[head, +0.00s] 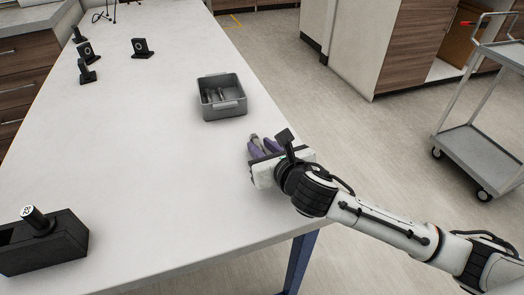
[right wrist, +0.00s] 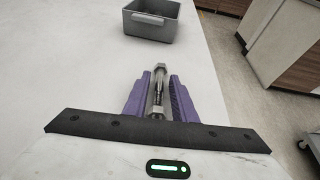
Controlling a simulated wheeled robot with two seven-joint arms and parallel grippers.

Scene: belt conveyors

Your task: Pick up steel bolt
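The steel bolt (right wrist: 157,92) is a grey metal piece with a wider head at its far end. In the right wrist view it lies lengthwise between the two purple fingers of my right gripper (right wrist: 160,86). The fingers stand apart on either side of it, with a narrow gap showing on its right. In the head view the bolt's far end (head: 253,139) shows just past the fingertips of my right gripper (head: 262,143), low over the table near its right edge. The bolt's near end is close to the palm. My left gripper is not in view.
A grey bin (head: 222,112) with metal pieces inside stands beyond the gripper on the white table (head: 150,130). A black block with a cylinder (head: 52,248) is at front left. Several small black fixtures (head: 142,48) stand at the far left. The table's middle is clear.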

